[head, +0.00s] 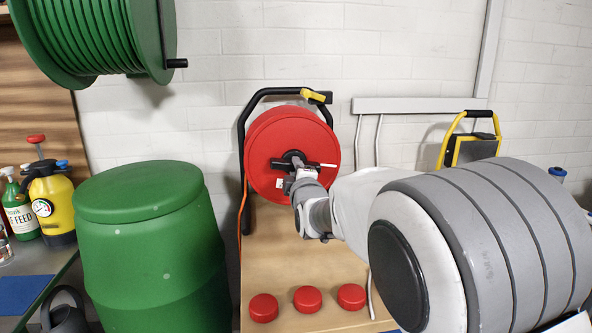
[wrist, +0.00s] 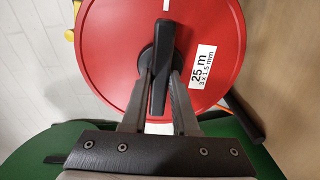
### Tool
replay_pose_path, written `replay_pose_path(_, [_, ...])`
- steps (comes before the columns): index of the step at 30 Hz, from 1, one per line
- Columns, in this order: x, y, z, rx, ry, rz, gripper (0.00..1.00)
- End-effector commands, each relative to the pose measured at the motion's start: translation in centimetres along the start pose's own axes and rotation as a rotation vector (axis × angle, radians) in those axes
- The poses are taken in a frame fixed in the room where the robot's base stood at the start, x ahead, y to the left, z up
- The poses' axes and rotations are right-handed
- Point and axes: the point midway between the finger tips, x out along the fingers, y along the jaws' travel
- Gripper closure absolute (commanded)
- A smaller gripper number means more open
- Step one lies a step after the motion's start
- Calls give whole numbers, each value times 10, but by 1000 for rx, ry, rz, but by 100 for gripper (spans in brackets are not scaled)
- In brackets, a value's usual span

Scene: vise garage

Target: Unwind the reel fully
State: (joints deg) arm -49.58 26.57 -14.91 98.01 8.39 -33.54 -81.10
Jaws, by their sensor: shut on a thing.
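A red cable reel (head: 262,145) hangs in a black tubular frame (head: 243,150) with a yellow clip on top. My gripper (head: 294,178) reaches the front of the reel from the right. In the wrist view, my gripper (wrist: 160,88) is shut on the black handle (wrist: 159,70) at the reel's hub, one finger on each side. The red disc (wrist: 115,50) carries a white label reading 25 m and a white mark at its top edge. An orange cord (head: 242,205) hangs at the frame's left side. The disc hides how much cable is wound.
A wooden board (head: 280,262) with red round caps (head: 308,299) lies below. A green barrel (head: 150,240) stands left, a green hose reel (head: 95,35) above it. Bottles and a yellow sprayer (head: 52,205) are far left. A yellow-framed item (head: 470,148) is right.

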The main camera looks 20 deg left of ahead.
Motion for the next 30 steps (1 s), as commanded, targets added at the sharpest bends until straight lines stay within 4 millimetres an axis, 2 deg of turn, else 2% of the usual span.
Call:
replay_pose_path(12, [0, -1, 1, -7, -1, -1, 100])
replay_pose_path(13, [0, -1, 1, -7, -1, -1, 69])
replay_pose_path(17, [0, 0, 0, -6, -1, -1, 46])
replay_pose_path(18, [0, 0, 0, -6, -1, -1, 43])
replay_pose_path(26, [0, 0, 0, -6, 0, 0, 43])
replay_pose_path(30, [-6, 1, 0, -5, 0, 1, 43])
